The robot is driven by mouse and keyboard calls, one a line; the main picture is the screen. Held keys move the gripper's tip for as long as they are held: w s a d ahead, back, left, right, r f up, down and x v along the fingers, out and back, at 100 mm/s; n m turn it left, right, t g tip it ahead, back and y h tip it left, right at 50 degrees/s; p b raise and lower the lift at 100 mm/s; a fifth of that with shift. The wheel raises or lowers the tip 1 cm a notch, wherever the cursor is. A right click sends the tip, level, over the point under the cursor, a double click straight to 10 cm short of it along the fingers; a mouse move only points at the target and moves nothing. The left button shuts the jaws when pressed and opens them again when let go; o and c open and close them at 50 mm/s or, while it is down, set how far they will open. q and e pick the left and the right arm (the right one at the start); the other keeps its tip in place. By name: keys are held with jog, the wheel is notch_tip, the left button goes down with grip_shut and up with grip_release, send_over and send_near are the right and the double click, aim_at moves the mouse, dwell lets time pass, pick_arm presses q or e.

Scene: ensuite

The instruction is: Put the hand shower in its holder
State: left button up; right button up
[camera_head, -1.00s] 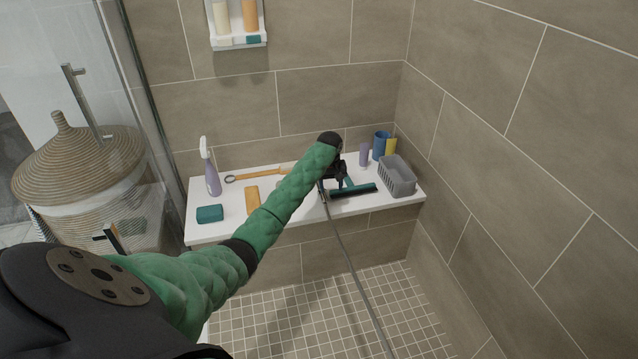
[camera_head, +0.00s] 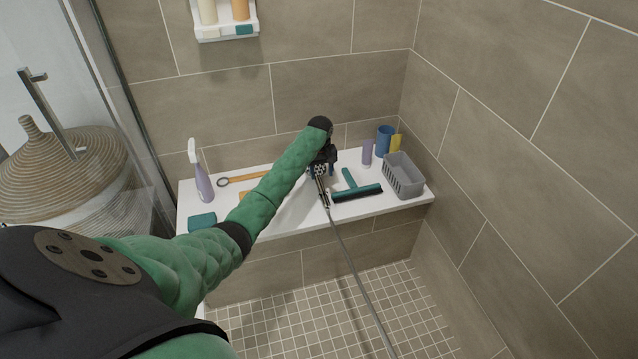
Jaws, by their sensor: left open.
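The hand shower (camera_head: 323,193) is on the white bench, with its metal handle end showing just below my left gripper. Its grey hose (camera_head: 352,266) runs from there over the bench's front edge and down across the floor. My left gripper (camera_head: 321,170) is open, close over the hand shower. I cannot tell whether the fingers touch it. The head of the shower is hidden by my gripper and green forearm. The holder is not seen. My right gripper is not in view.
On the bench (camera_head: 286,222), a teal squeegee (camera_head: 356,191) and grey basket (camera_head: 403,178) are right of my gripper, with a purple bottle (camera_head: 367,152) and blue cup (camera_head: 384,141) behind. A spray bottle (camera_head: 201,176), brush (camera_head: 240,179) and teal sponge (camera_head: 202,221) are left. Glass stands at far left.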

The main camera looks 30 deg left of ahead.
aim_at(320, 182)
pick_arm(q)
jog(key=shift+a+f, duration=0.2)
jog(key=shift+f, duration=1.35)
jog(key=shift+a+f, duration=0.2)
jog(key=shift+f, duration=1.3)
grip_shut()
